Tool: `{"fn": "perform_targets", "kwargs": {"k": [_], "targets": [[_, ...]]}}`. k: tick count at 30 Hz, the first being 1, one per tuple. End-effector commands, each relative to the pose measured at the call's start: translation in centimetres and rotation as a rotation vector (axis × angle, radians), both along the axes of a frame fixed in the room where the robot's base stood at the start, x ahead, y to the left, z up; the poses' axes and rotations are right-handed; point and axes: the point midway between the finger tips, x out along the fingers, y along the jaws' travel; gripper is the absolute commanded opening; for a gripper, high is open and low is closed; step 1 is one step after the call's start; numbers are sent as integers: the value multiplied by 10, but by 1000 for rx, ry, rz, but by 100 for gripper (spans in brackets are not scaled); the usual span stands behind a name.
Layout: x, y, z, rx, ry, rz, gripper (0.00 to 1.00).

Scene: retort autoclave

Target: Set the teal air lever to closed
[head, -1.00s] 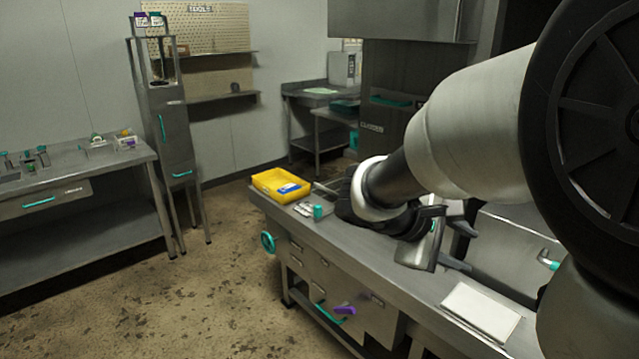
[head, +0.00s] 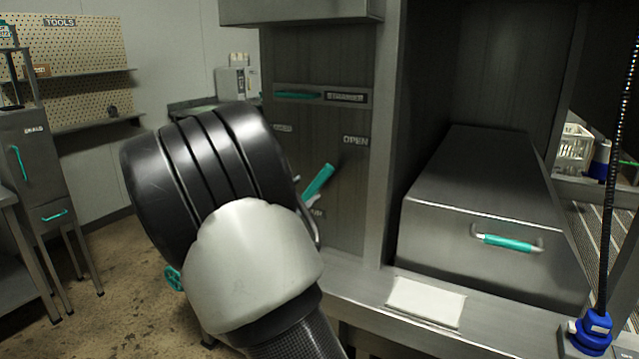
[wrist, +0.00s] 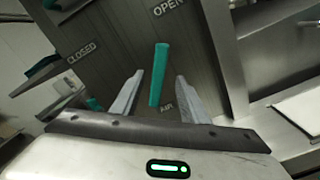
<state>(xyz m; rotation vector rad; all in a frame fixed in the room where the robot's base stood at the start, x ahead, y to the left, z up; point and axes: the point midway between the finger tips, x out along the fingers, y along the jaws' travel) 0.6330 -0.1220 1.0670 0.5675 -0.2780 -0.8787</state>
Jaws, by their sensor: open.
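The teal air lever (head: 319,181) is on the dark panel, tilted up and to the right towards the OPEN label (head: 355,141). In the wrist view the lever (wrist: 159,72) shows between the two fingers of my gripper (wrist: 160,78), with clear gaps on both sides. My gripper is open and empty. I cannot tell whether the fingertips reach past the lever's depth. The AIR label (wrist: 167,107) is below the lever, and the CLOSED label (wrist: 82,53) is to its left. In the head view my arm hides most of the gripper and the lower panel.
A second teal handle (head: 298,95) is higher on the panel. To the right, a steel box (head: 485,215) with a teal handle stands in an open bay. A white pad (head: 426,302) lies on the counter in front. A blue fitting with a black hose (head: 594,330) stands at far right.

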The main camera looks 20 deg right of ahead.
Motion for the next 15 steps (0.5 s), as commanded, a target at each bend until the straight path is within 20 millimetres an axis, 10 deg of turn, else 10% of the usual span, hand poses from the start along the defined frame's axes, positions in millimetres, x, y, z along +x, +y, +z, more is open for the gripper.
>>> {"fn": "perform_targets", "kwargs": {"k": [15], "targets": [[55, -71, -1, 0, -1, -1, 41]]}}
